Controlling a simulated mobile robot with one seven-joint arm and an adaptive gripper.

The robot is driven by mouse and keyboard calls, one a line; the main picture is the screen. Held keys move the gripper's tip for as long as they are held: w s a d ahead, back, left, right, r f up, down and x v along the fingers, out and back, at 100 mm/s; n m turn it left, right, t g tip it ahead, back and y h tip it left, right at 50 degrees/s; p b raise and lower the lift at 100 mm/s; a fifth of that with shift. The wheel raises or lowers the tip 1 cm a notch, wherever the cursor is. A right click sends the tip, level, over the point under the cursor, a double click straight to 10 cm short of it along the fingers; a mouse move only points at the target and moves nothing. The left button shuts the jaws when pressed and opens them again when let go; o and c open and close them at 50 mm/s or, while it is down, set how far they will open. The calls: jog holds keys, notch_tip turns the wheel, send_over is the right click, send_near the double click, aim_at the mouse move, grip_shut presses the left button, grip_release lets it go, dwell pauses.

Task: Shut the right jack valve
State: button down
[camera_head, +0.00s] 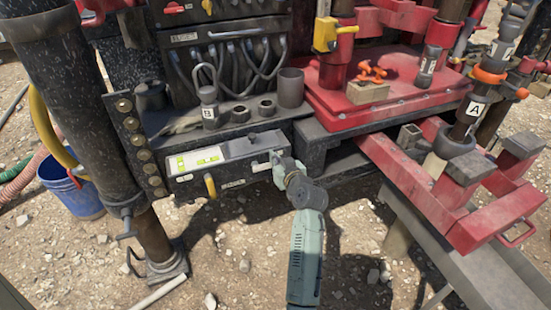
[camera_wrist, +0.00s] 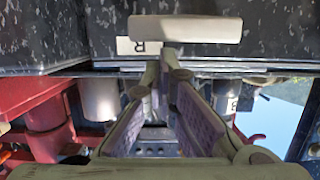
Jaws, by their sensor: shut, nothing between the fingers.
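The control panel (camera_head: 222,160) is a grey box with green-yellow markings on the front of the rig, low in the head view. A yellow lever (camera_head: 210,185) hangs down on its left part. My gripper (camera_head: 270,165) is at the panel's right end, shut and empty. In the wrist view my gripper's fingertips (camera_wrist: 168,62) meet just below a pale bar (camera_wrist: 185,28), which looks like a valve handle, beside a white label marked R (camera_wrist: 140,47). I cannot tell whether the fingers touch the bar. My gripper hides the right valve in the head view.
A shelf above the panel holds a weight marked B (camera_head: 209,112) and a grey cup (camera_head: 290,88). A red platform (camera_head: 385,100) and red frame (camera_head: 450,205) stand to the right. A dark post (camera_head: 90,110) and blue bucket (camera_head: 75,190) are at left. Gravel ground lies in front.

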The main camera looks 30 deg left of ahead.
jog(key=shift+w+d+f+m+b, duration=0.15)
jog(key=shift+w+f+m+b, duration=0.05)
jog(key=shift+f+m+b, duration=0.25)
jog(key=shift+f+m, duration=0.1)
jog(key=shift+m, duration=0.15)
jog(key=f+m+y+b, duration=0.1)
jog(key=f+m+b, duration=0.2)
jog(key=m, duration=0.1)
jog(key=f+m+g+y+b, duration=0.1)
jog(key=f+m+y+b, duration=0.1)
jog(key=f+m+b, duration=0.1)
jog(key=s+a+f+m+g+y+b, duration=0.1)
jog(key=f+m+b, duration=0.2)
jog(key=m, duration=0.2)
jog(key=shift+m, duration=0.3)
jog(key=shift+s+a+f+b, duration=0.1)
jog(key=shift+s+a+b, duration=0.05)
jog(key=shift+s+b, duration=0.2)
jog(key=shift+a, duration=0.1)
dwell(0.3)
dwell(0.5)
